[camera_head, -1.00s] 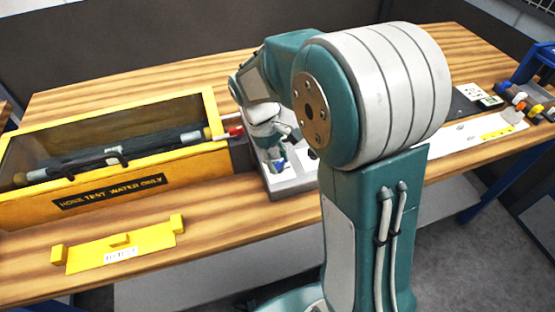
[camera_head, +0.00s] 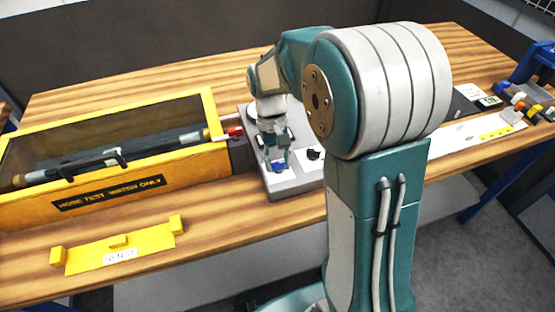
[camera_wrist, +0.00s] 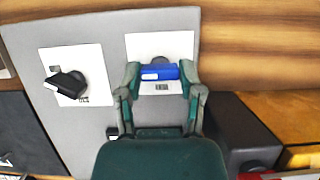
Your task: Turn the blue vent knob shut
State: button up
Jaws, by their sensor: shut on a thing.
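The blue vent knob (camera_wrist: 160,72) sits on a white label plate (camera_wrist: 160,45) on the grey panel (camera_wrist: 105,28), in the wrist view. Its bar lies crosswise in that view, with a white mark at its left end. My gripper (camera_wrist: 160,80) is shut on the knob, one finger at each end of the bar. The knob's base is partly hidden.
A black knob (camera_wrist: 68,84) on its own white plate is left of the blue one in the wrist view. A yellow test tank (camera_head: 190,160) with a dark hose stands left of the panel. A yellow plate (camera_head: 125,250) lies in front. Bare table lies between.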

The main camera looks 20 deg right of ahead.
dwell(0.3)
jog(key=o, duration=1.1)
jog(key=shift+o, duration=0.2)
jog(key=v, duration=1.2)
jog(key=shift+a, duration=0.1)
jog(key=s+r+t, duration=0.1)
jog(key=s+t, duration=0.9)
jog(key=s, duration=0.9)
jog(key=shift+r, duration=0.3)
